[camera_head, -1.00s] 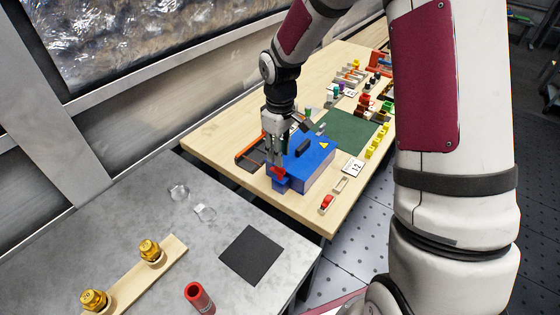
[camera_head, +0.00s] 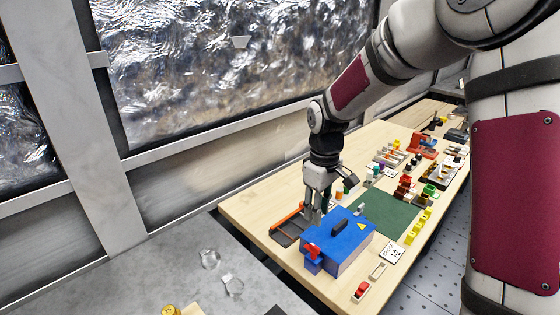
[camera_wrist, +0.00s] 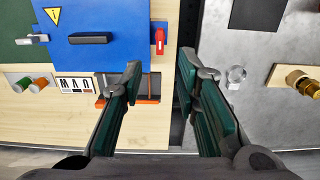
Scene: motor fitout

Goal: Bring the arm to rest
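My gripper (camera_head: 316,208) hangs pointing down beside the blue box (camera_head: 345,236) on the wooden bench, near the dark tray with an orange edge (camera_head: 285,235). In the wrist view my gripper (camera_wrist: 159,72) is open, with its two green-lined fingers apart and nothing between the tips. The blue box (camera_wrist: 108,55) has a black handle, a yellow warning sign and a red lever (camera_wrist: 160,42). The lever also shows in the head view (camera_head: 312,250), apart from the fingers. My arm reaches in from the upper right.
A green mat (camera_head: 388,213) lies beyond the box, with several coloured parts around it. A red part in a holder (camera_head: 361,290) sits at the bench's front edge. The grey table (camera_head: 190,265) holds clear pieces and brass fittings (camera_wrist: 300,82). A window wall stands behind.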

